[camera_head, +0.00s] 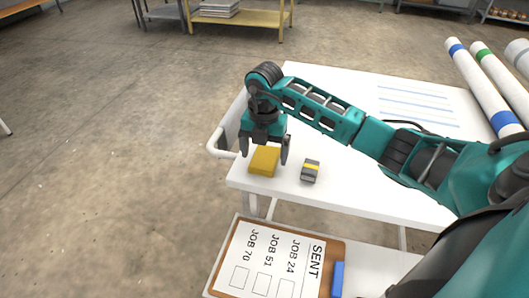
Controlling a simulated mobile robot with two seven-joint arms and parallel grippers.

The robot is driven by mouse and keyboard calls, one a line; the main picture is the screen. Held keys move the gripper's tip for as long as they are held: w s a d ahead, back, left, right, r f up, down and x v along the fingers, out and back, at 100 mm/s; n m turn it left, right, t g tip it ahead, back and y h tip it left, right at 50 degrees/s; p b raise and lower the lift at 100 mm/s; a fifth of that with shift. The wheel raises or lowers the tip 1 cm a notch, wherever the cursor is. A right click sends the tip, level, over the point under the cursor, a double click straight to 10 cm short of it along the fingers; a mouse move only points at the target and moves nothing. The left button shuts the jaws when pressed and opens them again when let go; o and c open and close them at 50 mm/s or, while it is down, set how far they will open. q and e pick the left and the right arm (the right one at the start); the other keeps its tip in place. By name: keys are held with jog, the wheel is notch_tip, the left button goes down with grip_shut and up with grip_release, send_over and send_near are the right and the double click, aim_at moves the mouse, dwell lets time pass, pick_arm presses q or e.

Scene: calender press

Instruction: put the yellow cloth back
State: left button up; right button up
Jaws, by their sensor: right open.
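The yellow cloth (264,161) is a small folded block lying flat on the white table near its left front corner. My right gripper (264,152) is open, pointing down, with its fingers to the left and right of the cloth. I cannot tell from this view whether the fingers touch the cloth or how high they are above the table. My left gripper is not in view.
Long white rolls (480,88) lie at the table's right. A clipboard (270,262) marked SENT lies on a lower surface in front, with a blue object (337,279) beside it.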

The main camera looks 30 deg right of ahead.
aim_at(264, 158)
notch_tip(264, 158, up, 11)
jog(key=p, duration=0.1)
jog(key=s+a+f+n+y, duration=0.2)
jog(key=a+y, duration=0.3)
jog(key=a, duration=0.4)
jog(key=s+a+f+n+y, duration=0.2)
jog(key=s+a+y, duration=0.15)
jog(key=a, duration=0.55)
jog(key=a+r+m+t+y, duration=0.6)
jog(key=a+t+y, duration=0.1)
jog(key=y, duration=0.3)
jog(key=d+f+m+t+h, duration=0.95)
jog(key=m+h, duration=0.25)
jog(key=m, duration=0.5)
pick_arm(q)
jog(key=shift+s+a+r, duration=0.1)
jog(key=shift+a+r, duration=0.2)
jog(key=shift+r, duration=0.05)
pick_arm(e)
jog(key=s+f+m+g+h, duration=0.1)
jog(key=s+f+g, duration=0.1)
jog(key=s+f, duration=0.1)
jog(key=s+d+f+m+g+h, duration=0.1)
jog(key=s+f+m, duration=0.1)
jog(key=s+f, duration=0.2)
jog(key=s+d+f+m+g+h, duration=0.1)
jog(key=s+f+g, duration=0.1)
jog(key=s+f, duration=0.2)
jog(key=shift+f+g+h, duration=0.35)
jog(key=shift+f, duration=0.35)
